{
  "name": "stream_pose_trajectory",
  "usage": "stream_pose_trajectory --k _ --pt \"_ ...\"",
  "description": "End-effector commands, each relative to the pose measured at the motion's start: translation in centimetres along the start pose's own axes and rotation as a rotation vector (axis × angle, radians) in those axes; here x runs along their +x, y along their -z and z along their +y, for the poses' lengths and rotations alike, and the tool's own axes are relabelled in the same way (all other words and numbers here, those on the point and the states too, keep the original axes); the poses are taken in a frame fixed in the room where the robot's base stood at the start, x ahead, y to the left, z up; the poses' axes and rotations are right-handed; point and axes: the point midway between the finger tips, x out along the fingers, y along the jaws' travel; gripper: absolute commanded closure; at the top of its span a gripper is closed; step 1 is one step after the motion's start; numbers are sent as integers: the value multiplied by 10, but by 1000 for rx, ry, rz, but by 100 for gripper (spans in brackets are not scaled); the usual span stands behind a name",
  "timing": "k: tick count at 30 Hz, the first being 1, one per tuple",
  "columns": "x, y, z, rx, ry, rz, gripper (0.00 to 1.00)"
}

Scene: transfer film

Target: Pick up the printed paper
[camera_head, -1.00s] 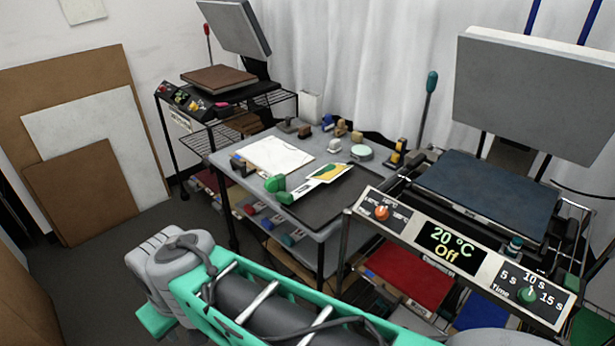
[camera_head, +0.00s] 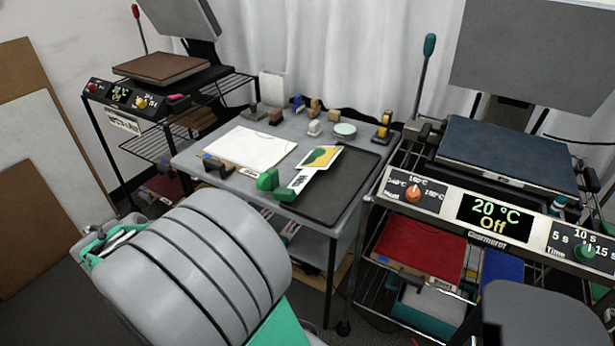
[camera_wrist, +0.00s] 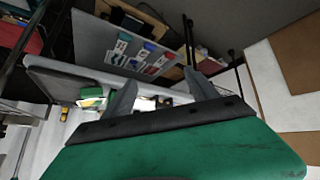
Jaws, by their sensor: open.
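The printed paper (camera_head: 321,158), with a yellow and green picture, lies on the grey worktable (camera_head: 235,184). It overlaps the left back part of a dark mat (camera_head: 345,190). A green-handled piece with a white label (camera_head: 300,180) lies at its front left. My gripper (camera_wrist: 162,92) shows in the wrist view, its two grey fingers spread apart with nothing held between them. A small yellow-green patch beyond the fingers may be the paper, but I cannot tell.
A white sheet (camera_head: 250,146) lies left of the paper. Small blocks and a round tin (camera_head: 344,130) stand at the table's back. A heat press (camera_head: 510,152) reading 20 °C, Off, stands at right, another press (camera_head: 160,68) at back left. Floor shows at lower left.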

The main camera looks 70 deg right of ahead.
Motion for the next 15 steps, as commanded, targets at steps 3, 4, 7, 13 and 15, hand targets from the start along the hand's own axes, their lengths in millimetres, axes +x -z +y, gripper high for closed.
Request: stream_pose_trajectory --k 3,4,7,13,15 --pt "126 10 108 211 -368 286 31" --pt "139 14 132 230 -440 366 31" --pt "158 22 183 220 -590 572 31" --pt "163 37 214 177 -658 703 31" --pt "169 46 223 179 -658 704 31"
